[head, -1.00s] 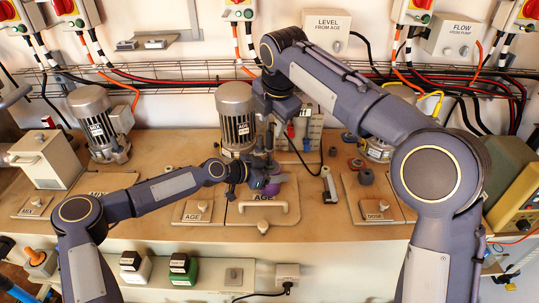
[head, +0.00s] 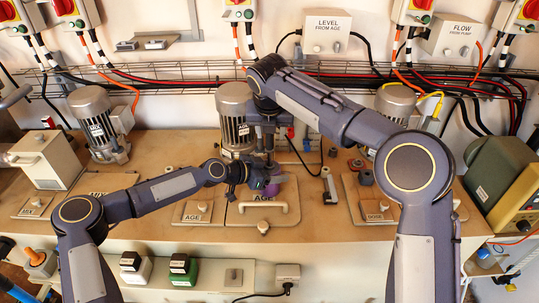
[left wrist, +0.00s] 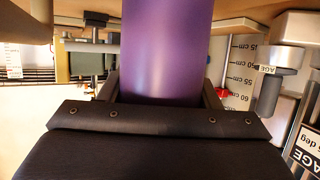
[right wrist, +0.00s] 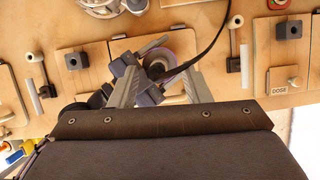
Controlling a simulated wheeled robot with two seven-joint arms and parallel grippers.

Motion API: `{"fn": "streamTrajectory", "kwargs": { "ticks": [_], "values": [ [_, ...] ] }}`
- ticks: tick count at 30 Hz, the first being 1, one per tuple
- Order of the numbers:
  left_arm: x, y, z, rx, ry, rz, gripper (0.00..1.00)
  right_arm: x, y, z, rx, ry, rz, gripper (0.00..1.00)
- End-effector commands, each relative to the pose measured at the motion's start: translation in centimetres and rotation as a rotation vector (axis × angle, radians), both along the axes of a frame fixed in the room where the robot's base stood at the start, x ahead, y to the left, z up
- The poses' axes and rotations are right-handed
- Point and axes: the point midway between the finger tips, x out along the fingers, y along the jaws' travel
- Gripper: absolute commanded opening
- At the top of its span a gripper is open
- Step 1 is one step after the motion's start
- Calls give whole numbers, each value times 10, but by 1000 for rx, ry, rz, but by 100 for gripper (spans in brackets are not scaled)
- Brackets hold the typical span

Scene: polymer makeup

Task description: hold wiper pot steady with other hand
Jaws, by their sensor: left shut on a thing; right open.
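The wiper pot, a purple cylinder (head: 272,189), stands at the AGE panel in the middle of the bench. It fills the middle of the left wrist view (left wrist: 167,45). My left gripper (head: 258,182) comes in from the left and is shut on its side. My right gripper (head: 265,157) points down from above, open, just over the pot. In the right wrist view its fingers (right wrist: 160,88) spread to either side of the pot's round top (right wrist: 180,62), which my left gripper partly covers. I cannot tell whether the right fingers touch it.
A grey motor (head: 236,118) stands close behind the grippers. The AGE panel with its handle (head: 263,212) lies in front. A dark cable (right wrist: 208,45) passes near the right fingers. A pale slider (head: 329,185) stands to the right, and wire trays run along the wall.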

Motion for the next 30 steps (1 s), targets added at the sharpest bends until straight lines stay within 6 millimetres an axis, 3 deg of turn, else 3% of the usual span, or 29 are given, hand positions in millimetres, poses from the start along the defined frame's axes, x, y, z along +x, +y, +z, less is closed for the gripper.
{"fn": "streamTrajectory", "kwargs": {
  "ticks": [10, 19, 28, 30],
  "values": [
    [0, 0, 0, 0, 0, 0, 32, 12, 3, -43, 0, 4, -1, 43],
    [0, 0, 0, 0, 0, 0, 32, 15, 3, -49, 0, 1, -1, 42],
    [0, 0, 0, 0, 0, 0, 32, 15, 3, -49, 0, 1, -1, 3],
    [0, 0, 0, 0, 0, 0, 32, 15, 3, -49, 0, 0, -1, 0]
  ]
}}
